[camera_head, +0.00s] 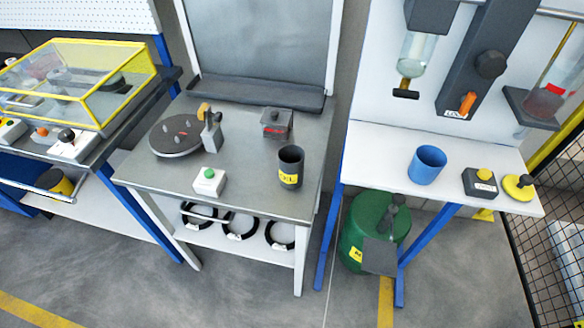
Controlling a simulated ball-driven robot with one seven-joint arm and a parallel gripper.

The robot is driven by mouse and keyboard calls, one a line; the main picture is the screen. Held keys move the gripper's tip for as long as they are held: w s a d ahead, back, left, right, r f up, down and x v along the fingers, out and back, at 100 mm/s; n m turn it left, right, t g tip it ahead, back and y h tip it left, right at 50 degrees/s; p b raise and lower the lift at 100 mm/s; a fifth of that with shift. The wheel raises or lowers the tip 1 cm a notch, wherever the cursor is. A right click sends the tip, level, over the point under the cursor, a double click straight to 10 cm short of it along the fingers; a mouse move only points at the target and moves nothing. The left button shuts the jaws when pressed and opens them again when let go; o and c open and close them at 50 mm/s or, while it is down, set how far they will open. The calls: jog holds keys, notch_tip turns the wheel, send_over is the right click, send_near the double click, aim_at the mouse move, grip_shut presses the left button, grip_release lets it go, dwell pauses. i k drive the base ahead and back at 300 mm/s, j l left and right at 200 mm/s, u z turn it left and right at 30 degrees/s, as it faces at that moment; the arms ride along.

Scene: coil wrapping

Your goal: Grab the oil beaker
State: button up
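A dark grey beaker (290,168) with a yellow label stands upright near the right side of the middle metal table (240,197). Its lettering is too small to read surely, but it fits the oil beaker. Its open top faces up, and its contents cannot be seen. A plain blue beaker (427,165) stands upright on the white bench (385,150) to the right. My gripper is not in view, and nothing visible touches either beaker.
Around the dark beaker are a white box with a green button (209,181), a round turntable (175,136), and a small dark box (276,122). Black coils (239,226) lie on the shelf below. A green drum (366,225) stands under the white bench. Open floor (240,285) lies in front.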

aim_at(291, 175)
jog(key=i+j+u, duration=0.55)
jog(key=u, duration=0.15)
